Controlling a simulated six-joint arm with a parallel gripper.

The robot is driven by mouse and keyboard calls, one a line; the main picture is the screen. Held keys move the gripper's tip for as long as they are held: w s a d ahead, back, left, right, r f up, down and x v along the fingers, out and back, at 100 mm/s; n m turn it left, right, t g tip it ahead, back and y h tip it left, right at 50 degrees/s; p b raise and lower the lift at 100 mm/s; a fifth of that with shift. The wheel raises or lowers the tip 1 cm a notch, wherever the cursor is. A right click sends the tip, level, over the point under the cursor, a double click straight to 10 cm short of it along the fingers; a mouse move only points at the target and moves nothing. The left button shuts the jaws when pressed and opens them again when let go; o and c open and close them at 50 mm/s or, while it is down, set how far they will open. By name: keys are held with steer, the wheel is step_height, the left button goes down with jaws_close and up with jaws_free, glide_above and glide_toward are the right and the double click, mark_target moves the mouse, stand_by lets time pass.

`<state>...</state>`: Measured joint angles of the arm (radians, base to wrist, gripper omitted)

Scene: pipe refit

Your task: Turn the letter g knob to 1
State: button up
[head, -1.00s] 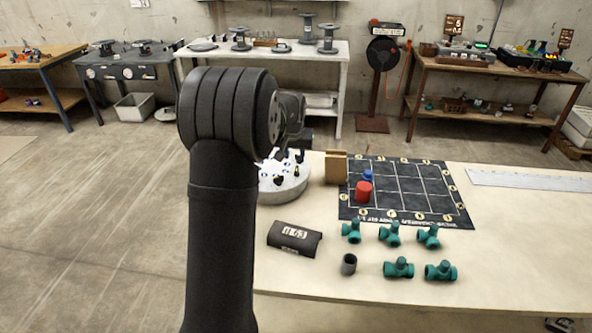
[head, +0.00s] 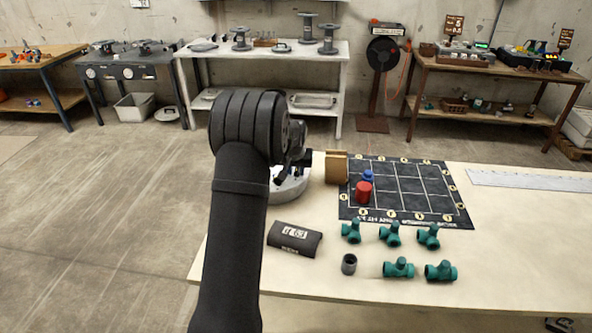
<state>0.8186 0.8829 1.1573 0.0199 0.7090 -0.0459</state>
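A round pale grey base (head: 290,190) stands at the table's left side, behind my arm. It is mostly hidden by my arm and gripper, and the knobs seen on its top earlier are covered. No letter or number on it can be read. My gripper (head: 281,178) is over or just in front of this base, pointing down, partly hidden behind my own wrist. Its fingers are too small and dark to tell whether they are open or touching a knob.
To the right are a tan block (head: 336,168), a red cylinder (head: 363,192), a blue piece (head: 368,175) and a black gridded mat (head: 420,190). A black labelled block (head: 294,239), a grey ring (head: 348,264) and several green pipe fittings (head: 398,268) lie nearer. The table's front right is clear.

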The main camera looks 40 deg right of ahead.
jaws_close()
steer(key=m, duration=0.2)
steer(key=m+g, duration=0.1)
steer(key=m, duration=0.1)
steer(key=w+m+g+h, duration=0.1)
steer(key=m, duration=0.1)
steer(key=shift+a, duration=0.3)
steer(key=m+g, duration=0.1)
steer(key=m, duration=0.2)
steer(key=w+m+g, duration=0.1)
steer(key=m, duration=0.1)
steer(key=shift+m, duration=0.4)
steer(key=shift+o, duration=1.3)
jaws_free()
